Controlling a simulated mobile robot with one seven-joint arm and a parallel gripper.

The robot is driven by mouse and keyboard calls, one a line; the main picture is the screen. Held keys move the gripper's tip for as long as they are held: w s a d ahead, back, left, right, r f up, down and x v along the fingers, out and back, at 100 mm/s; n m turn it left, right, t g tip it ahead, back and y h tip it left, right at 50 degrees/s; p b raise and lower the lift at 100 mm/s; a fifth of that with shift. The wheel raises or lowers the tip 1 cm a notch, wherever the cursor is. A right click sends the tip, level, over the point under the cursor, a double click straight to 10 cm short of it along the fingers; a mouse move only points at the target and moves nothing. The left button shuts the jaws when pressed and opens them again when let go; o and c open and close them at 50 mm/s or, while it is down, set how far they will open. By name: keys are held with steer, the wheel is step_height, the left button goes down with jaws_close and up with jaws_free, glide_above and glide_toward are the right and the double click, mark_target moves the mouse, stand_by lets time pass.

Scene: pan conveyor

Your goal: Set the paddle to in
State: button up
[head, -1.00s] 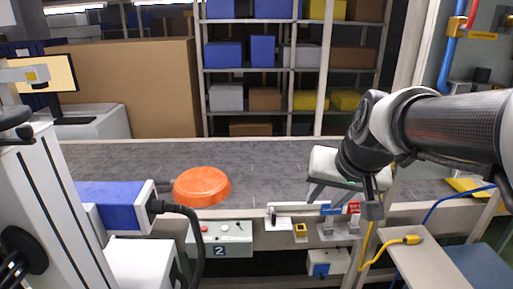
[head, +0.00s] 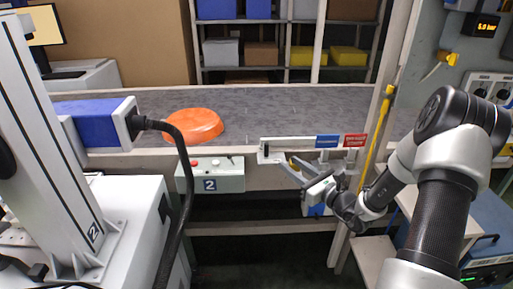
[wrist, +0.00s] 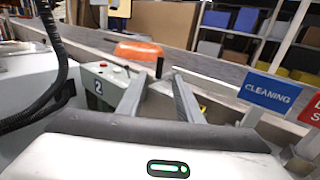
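The likely paddle is a long white bar (head: 290,145) along the front edge of the conveyor. A black upright knob (head: 265,149) is at its left end. The knob also shows in the wrist view (wrist: 159,67), between and beyond my fingertips. My gripper (head: 286,164) is open and empty, in front of the conveyor edge, below and right of the knob. In the wrist view its two fingers (wrist: 157,82) are spread wide. Fingers and knob look apart, though the exact gap is hard to tell.
An orange pan (head: 195,125) lies upside down on the grey belt (head: 260,104). A button box marked 2 (head: 212,175) hangs below the edge. Blue (head: 328,141) and red (head: 355,140) signs stand right of the knob. A post (head: 375,150) rises at the right.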

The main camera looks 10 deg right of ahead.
steer(key=b+x, duration=0.2)
steer(key=x, duration=1.5)
steer(key=shift+w+b, duration=0.15)
steer(key=shift+b, duration=0.15)
jaws_close()
